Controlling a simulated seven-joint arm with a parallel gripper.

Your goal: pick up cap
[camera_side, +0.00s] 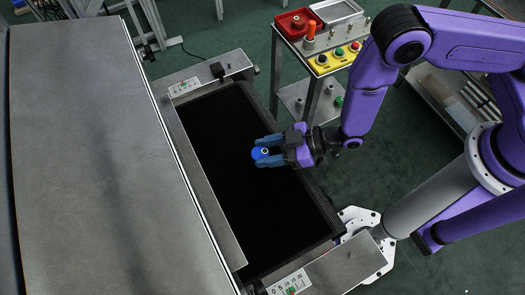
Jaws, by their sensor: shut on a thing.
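A small blue cap (261,153) with a pale ring on top is between the fingertips of my gripper (265,151). My gripper is shut on the cap, with a finger on each side of it. They are over the black conveyor belt (225,185), near its right side. I cannot tell whether the cap touches the belt or is held above it.
The large grey dryer housing (95,150) stands left of the belt. A cart (315,40) with a red container (296,22), a metal tray (336,12) and a yellow button panel (335,58) stands at the upper right. The rest of the belt looks clear.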

